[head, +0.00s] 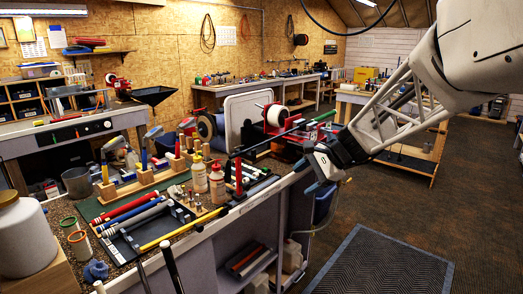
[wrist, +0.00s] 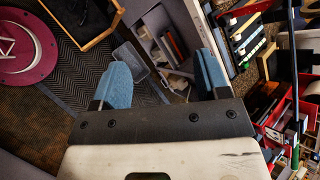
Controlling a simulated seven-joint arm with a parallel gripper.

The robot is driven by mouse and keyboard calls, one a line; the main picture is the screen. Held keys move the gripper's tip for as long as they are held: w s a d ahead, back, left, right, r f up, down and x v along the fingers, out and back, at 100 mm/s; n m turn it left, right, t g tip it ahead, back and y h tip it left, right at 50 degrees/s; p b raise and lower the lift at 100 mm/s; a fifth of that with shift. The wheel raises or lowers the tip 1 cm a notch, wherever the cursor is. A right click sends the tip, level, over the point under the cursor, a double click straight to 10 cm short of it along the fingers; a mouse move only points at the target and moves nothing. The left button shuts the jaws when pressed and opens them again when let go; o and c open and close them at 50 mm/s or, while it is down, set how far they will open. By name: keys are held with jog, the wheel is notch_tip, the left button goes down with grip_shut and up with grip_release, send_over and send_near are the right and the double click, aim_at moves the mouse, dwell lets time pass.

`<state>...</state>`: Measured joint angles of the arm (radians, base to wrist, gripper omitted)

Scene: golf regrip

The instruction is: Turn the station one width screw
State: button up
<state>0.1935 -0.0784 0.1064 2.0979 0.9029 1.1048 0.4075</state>
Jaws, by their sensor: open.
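My gripper (head: 327,187) hangs beside the right edge of the main workbench, near its far end. Its two blue fingers are apart, with nothing between them; they show clearly in the wrist view (wrist: 162,78). In the head view a red fixture (head: 290,133) stands on the bench just left of my wrist, with a long dark green-tipped shaft (head: 262,141) across it. In the wrist view red parts (wrist: 283,118) lie at the right, outside the fingers. I cannot make out the width screw or which station is number one.
The bench top holds bottles (head: 217,184), a black tray with coloured grips (head: 143,228) and a yellow rod (head: 180,232). A white tub (head: 24,236) stands at the near left. Below the gripper are open shelves and a floor mat (head: 385,265). The aisle floor at right is clear.

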jog(key=w+d+f+m+t+y, duration=0.2)
jog(key=w+d+m, duration=0.2)
jog(key=w, duration=0.6)
jog(key=w+d+f+m+t+y, duration=0.1)
jog(key=w+d+m+t+y, duration=0.3)
jog(key=w, duration=0.6)
jog(key=w+d+f+m+t+h, duration=0.1)
jog(key=w+d+f+m+t, duration=0.1)
jog(key=w+d, duration=0.5)
jog(key=w+d+f+m+t, duration=0.1)
jog(key=w+d+f+m, duration=0.3)
jog(key=w+d, duration=0.3)
jog(key=shift+w+f+m+t+h, duration=0.25)
jog(key=shift+m+t+h, duration=0.15)
jog(key=shift+w+a, duration=0.1)
jog(key=shift+a, duration=0.05)
jog(key=x, duration=0.7)
jog(key=shift+w+a, duration=0.2)
jog(key=shift+w, duration=0.05)
jog(key=c, duration=0.9)
jog(key=shift+n, duration=0.4)
